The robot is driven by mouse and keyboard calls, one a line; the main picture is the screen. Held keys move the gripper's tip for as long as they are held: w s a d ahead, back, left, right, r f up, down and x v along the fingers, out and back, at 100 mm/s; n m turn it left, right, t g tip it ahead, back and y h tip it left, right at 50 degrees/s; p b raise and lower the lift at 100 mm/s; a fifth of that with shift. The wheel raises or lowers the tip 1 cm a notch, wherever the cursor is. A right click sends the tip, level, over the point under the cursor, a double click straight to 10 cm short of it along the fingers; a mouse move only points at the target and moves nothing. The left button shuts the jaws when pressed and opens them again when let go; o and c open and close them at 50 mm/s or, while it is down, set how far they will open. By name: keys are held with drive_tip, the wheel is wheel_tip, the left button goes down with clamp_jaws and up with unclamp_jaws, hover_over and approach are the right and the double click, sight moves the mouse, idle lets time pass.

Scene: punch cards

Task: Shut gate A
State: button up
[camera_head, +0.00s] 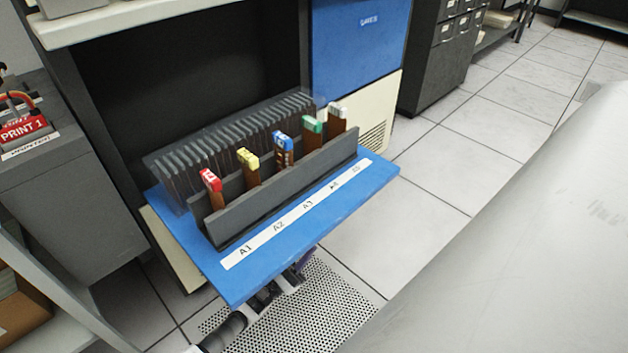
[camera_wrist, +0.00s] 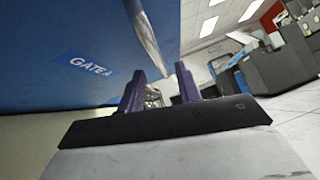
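Gate A is a blue panel (camera_head: 225,279) lying roughly level, jutting out from a dark cabinet, with a strip marked A1, A2, A3 and on along its front. In the wrist view a blue face (camera_wrist: 60,35) fills the left and bears the label GATE A. A silver bar (camera_wrist: 146,38) stands along that face and its near end comes close to my fingertips. My gripper (camera_wrist: 160,82) has two purple fingers standing apart, with background showing between them. In the head view my gripper (camera_head: 303,266) is below the panel's front edge, mostly hidden by it.
A dark card rack (camera_head: 290,180) with several colour-topped cards stands on the blue panel. A second blue panel (camera_head: 355,55) stands upright at the back. A grey cabinet (camera_head: 45,135) is at left. Open tiled floor (camera_head: 440,165) lies to the right.

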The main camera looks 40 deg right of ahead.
sight(314, 231)
drive_tip(key=x, duration=0.5)
drive_tip(key=shift+d+r, duration=0.15)
drive_tip(key=shift+d, duration=0.05)
clamp_jaws()
